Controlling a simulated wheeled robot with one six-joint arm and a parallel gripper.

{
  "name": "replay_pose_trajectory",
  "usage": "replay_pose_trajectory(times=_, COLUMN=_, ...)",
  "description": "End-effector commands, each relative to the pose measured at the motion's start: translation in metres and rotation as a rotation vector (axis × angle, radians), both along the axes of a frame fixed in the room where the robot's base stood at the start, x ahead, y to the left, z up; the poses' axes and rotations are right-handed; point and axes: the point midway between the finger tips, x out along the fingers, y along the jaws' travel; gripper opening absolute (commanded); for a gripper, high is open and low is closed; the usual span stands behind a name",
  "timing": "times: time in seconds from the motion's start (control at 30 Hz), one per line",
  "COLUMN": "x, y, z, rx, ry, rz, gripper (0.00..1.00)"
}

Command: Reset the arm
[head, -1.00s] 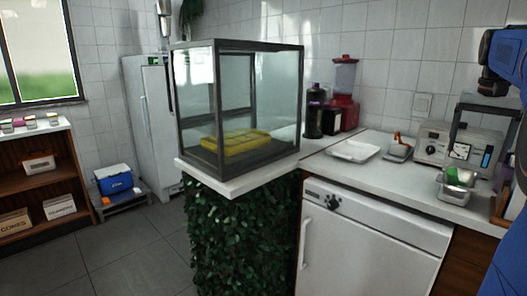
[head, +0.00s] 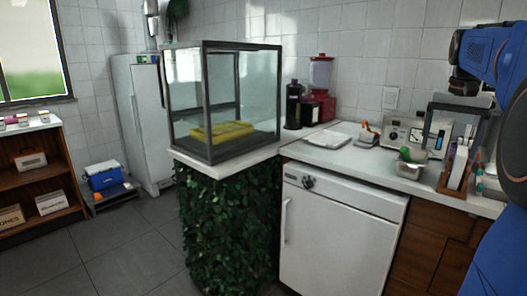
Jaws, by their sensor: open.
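My gripper (head: 454,138) hangs at the right of the head view, with its dark fingers pointing down. The fingers stand apart and I see nothing between them. It appears in front of the grey appliance (head: 393,135) on the counter; how far it is from it I cannot tell. My blue arm runs from the gripper to the right edge of the picture.
Below the gripper in the picture are a metal container (head: 409,166) and a wooden holder (head: 453,180).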

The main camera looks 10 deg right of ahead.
Motion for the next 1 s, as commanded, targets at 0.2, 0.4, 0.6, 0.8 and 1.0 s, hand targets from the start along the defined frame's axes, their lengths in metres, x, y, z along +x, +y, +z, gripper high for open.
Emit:
replay_pose_trajectory(times=0.2, x=-0.005, y=0.035, z=-0.010, rx=-0.011, ry=-0.016, rz=0.062, gripper=0.85)
replay_pose_trajectory(times=0.4, x=-0.016, y=0.081, z=-0.026, rx=-0.025, ry=-0.035, rz=0.149, gripper=0.85)
replay_pose_trajectory(times=0.6, x=-0.043, y=0.149, z=-0.060, rx=-0.046, ry=-0.073, rz=0.289, gripper=0.85)
replay_pose_trajectory(times=0.8, x=-0.080, y=0.212, z=-0.105, rx=-0.066, ry=-0.113, rz=0.437, gripper=0.85)
replay_pose_trajectory(times=1.0, x=-0.124, y=0.262, z=-0.159, rx=-0.084, ry=-0.158, rz=0.583, gripper=0.85)
